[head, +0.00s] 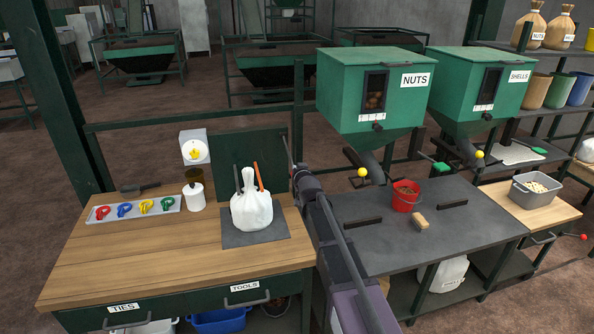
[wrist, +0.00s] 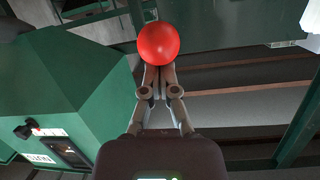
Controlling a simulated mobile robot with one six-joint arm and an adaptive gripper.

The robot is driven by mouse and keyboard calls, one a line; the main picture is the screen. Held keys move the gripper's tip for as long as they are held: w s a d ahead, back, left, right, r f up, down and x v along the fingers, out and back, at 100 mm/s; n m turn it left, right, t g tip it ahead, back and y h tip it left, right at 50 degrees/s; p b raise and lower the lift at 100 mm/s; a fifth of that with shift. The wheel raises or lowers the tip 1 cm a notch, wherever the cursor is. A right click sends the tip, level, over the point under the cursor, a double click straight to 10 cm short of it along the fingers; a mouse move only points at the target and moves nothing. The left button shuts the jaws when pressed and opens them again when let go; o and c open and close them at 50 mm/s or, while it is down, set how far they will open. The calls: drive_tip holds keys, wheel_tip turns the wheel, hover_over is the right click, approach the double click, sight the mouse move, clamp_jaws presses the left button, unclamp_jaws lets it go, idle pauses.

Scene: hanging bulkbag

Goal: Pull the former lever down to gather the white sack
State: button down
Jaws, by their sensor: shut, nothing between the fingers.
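The white sack (head: 252,211) stands upright on a dark mat on the wooden bench, its neck narrow at the top. A grey bar (head: 238,180) and an orange bar (head: 259,176) rise beside its neck. In the wrist view a red ball knob (wrist: 158,43) is at the tips of my gripper (wrist: 158,72). The fingers are together, with nothing between them. I cannot tell whether they touch the knob, and its lever is not clearly seen. In the head view my gripper (head: 289,155) is raised right of the sack; the red knob cannot be made out there.
A green nuts hopper (head: 370,88) and a shells hopper (head: 482,83) stand to the right. A tray of coloured ties (head: 132,210) lies left. The front of the wooden bench is clear.

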drive_tip(key=f+b, duration=0.2)
drive_tip(key=w+f+b, duration=0.1)
drive_tip(key=f+b, duration=0.1)
drive_tip(key=f, duration=0.1)
drive_tip(key=shift+w+a, duration=0.1)
drive_tip(key=shift+w, duration=0.05)
drive_tip(key=shift+f+b, duration=0.1)
drive_tip(key=shift+b, duration=0.2)
idle(0.5)
drive_tip(key=shift+w+r+p, duration=0.1)
drive_tip(key=shift+r+p, duration=0.65)
drive_tip(key=shift+p, duration=0.2)
drive_tip(key=r+p, duration=0.1)
drive_tip(key=r, duration=0.1)
drive_tip(key=r+p, duration=0.1)
drive_tip(key=shift+s+d+p, duration=0.2)
drive_tip(key=shift+d+p, duration=0.1)
drive_tip(key=shift+p, duration=0.05)
drive_tip(key=s+d+f+b, duration=0.1)
drive_tip(key=s+f+b, duration=0.2)
drive_tip(key=s, duration=0.6)
drive_tip(key=shift+d+f+b, duration=0.4)
drive_tip(key=shift+b, duration=0.1)
drive_tip(key=shift+s, duration=0.1)
